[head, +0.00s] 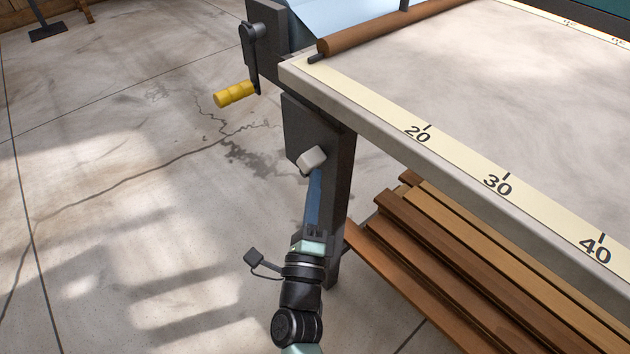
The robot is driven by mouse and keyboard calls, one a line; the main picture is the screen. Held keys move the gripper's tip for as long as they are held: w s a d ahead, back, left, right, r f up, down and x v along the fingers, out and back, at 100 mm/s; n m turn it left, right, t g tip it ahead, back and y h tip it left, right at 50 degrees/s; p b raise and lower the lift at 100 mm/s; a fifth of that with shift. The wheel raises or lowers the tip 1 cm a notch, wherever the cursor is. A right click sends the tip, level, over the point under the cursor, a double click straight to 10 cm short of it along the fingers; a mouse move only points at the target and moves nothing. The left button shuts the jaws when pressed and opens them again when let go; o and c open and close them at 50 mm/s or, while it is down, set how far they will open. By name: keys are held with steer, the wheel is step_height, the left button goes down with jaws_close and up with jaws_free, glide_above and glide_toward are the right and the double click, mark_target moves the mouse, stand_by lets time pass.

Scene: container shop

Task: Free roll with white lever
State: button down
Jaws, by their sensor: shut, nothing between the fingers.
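The white lever (311,158) shows as a pale block on the dark upright at the near left corner of the table. A blue strip (313,201) runs down the upright below it. The brown roll (395,28) lies across the table's far left end, with a light blue sheet (335,14) behind it. My gripper (317,234) is shut and empty, below the white lever and apart from it, in front of the lower part of the upright. Its fingertips are small and dark here.
A crank with a yellow handle (236,94) sticks out left of the table corner. The tabletop (500,80) is bare, with a numbered scale (460,158) along its edge. Brown planks (450,262) lie below it. The floor (120,210) at left is clear.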

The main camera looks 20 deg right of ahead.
mark_target(308, 167)
steer(key=shift+w+r, duration=0.1)
steer(key=shift+r, duration=0.15)
steer(key=p, duration=0.2)
steer(key=w+r+n+y+p, duration=0.1)
steer(key=p, duration=0.2)
steer(key=r+n+p, duration=0.1)
steer(key=p, duration=0.2)
steer(key=shift+w+a+r+g, duration=0.2)
steer(key=shift+a+g, duration=0.1)
steer(key=shift+g, duration=0.1)
steer(key=w+a+r+n+g+y+p, duration=0.1)
steer(key=w+n+g+p, duration=0.4)
steer(key=p, duration=1.4)
steer(key=shift+w+a+y, duration=0.7)
steer(key=shift+w+a, duration=0.15)
steer(key=shift+w, duration=0.3)
steer(key=shift+w+r, duration=0.1)
steer(key=shift+r, duration=0.05)
steer(key=shift+n, duration=0.3)
